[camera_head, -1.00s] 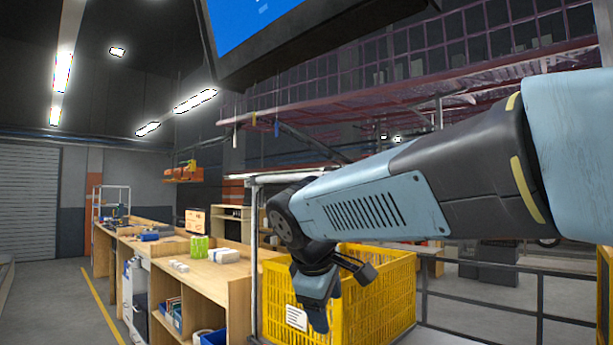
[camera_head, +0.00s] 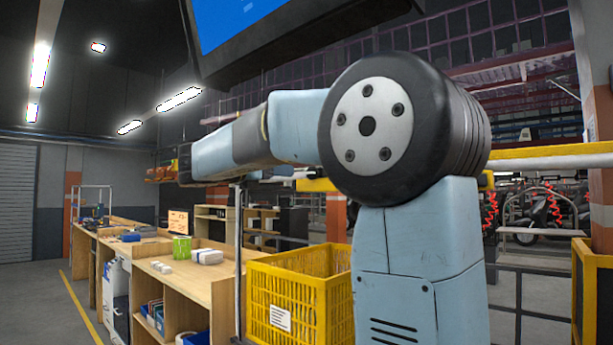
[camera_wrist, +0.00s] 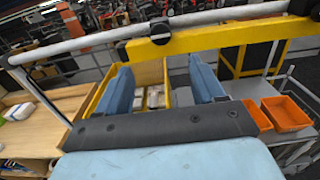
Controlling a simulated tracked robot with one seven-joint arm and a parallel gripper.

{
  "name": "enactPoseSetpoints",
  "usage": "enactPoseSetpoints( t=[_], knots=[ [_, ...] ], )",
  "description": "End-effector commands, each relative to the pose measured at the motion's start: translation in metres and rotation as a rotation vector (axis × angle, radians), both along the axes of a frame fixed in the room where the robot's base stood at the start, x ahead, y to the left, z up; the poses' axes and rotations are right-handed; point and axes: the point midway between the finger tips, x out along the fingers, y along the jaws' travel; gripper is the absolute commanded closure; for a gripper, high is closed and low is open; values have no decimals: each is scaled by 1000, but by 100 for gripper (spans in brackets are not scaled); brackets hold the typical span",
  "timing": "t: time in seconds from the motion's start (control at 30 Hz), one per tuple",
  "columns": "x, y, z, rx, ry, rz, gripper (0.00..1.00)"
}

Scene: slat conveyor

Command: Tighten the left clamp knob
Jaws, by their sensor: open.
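A grey tube (camera_wrist: 215,17) crosses the top of the wrist view above a yellow beam (camera_wrist: 225,37). A black round knob-like fitting (camera_wrist: 160,31) sits where they meet, left of centre. Another dark fitting (camera_wrist: 303,8) is at the right edge. I cannot tell for sure which is the left clamp knob. My gripper (camera_wrist: 159,68) is open and empty, its two blue fingers apart. The left-of-centre fitting appears beyond the fingertips, between them in the picture and not touched. In the head view my arm reaches left and the gripper cannot be made out.
A yellow crate (camera_head: 258,300) stands below; the wrist view shows its wall (camera_wrist: 97,97) and boxes inside. Orange bins (camera_wrist: 287,113) lie to the right. A wooden workbench (camera_head: 180,262) with small items runs along the left. A screen (camera_head: 235,22) hangs overhead.

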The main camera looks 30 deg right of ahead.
Motion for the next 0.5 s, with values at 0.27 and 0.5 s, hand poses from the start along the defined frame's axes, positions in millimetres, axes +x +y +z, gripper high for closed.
enactPoseSetpoints(
  t=[0.27, 0.5],
  knots=[
    [15, -45, -1, 3, -1, -3, 32],
    [29, -84, -1, 3, -1, -3, 32]
  ],
)
